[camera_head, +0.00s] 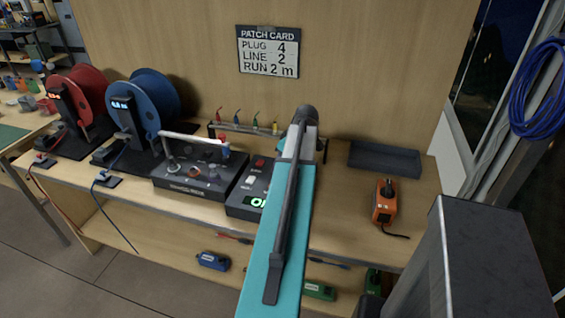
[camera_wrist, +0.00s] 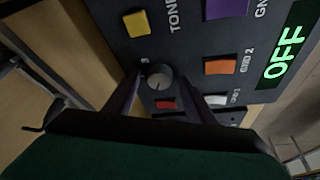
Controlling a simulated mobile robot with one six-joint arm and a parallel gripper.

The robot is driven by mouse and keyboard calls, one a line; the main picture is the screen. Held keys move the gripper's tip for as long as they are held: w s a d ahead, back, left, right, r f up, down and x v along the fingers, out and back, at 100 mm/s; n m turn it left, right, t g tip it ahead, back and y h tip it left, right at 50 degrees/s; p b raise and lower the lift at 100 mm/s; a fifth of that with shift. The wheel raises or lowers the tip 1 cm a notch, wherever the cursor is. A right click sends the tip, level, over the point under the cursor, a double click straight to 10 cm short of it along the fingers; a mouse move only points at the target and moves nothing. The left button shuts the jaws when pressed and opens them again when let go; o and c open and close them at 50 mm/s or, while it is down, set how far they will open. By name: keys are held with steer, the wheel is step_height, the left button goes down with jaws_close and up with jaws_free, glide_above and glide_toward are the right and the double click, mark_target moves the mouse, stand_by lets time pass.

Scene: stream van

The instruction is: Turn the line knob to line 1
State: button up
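The line knob (camera_wrist: 160,77), a small round grey dial, sits on a dark panel (camera_wrist: 185,45) in the wrist view. Its pointer mark is too small to read surely. My gripper (camera_wrist: 160,83) is open, with one dark finger on each side of the knob; I cannot tell whether they touch it. In the head view the dark box (camera_head: 235,207) with a lit display stands on the bench, partly behind my turquoise arm, which hides the knob and the gripper. The display (camera_wrist: 286,52) reads OFF in green.
Yellow (camera_wrist: 137,23), purple (camera_wrist: 226,8), orange (camera_wrist: 220,66), red (camera_wrist: 165,104) and white (camera_wrist: 217,100) buttons surround the knob. A patch card (camera_head: 268,51) reads plug 4, line 2, run 2 m. A handled box (camera_head: 190,185) stands left; an orange device (camera_head: 384,207) lies right.

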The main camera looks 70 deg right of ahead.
steer(key=shift+r, duration=0.15)
steer(key=b+v, duration=0.2)
steer(key=v, duration=1.1)
steer(key=shift+s+r, duration=0.2)
steer(key=shift+r, duration=0.05)
stand_by(0.6)
